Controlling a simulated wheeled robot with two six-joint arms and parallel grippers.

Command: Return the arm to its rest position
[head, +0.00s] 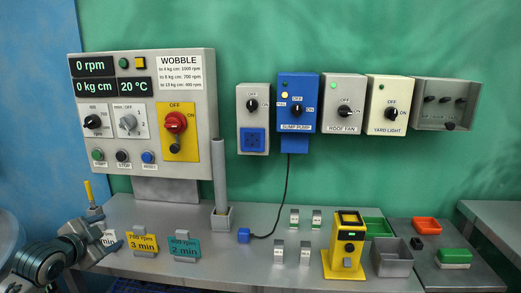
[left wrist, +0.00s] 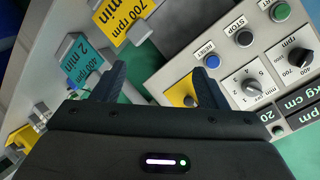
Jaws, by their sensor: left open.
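My left arm comes in from the lower left of the head view. My left gripper (head: 109,232) is over the left end of the grey bench, in front of the control panel. It partly covers a card there. In the left wrist view the two dark fingers of my left gripper (left wrist: 160,84) stand wide apart with nothing between them. Beyond them are the control panel (left wrist: 262,62) and the teal 400 rpm card (left wrist: 84,62). My right gripper is in neither view.
The control panel (head: 150,75) stands at the back. A yellow 700 rpm card (head: 142,243) and a teal card (head: 184,247) stand right of the gripper. A grey post (head: 220,175) rises mid-bench. A yellow-handled item (head: 89,193) stands behind the gripper.

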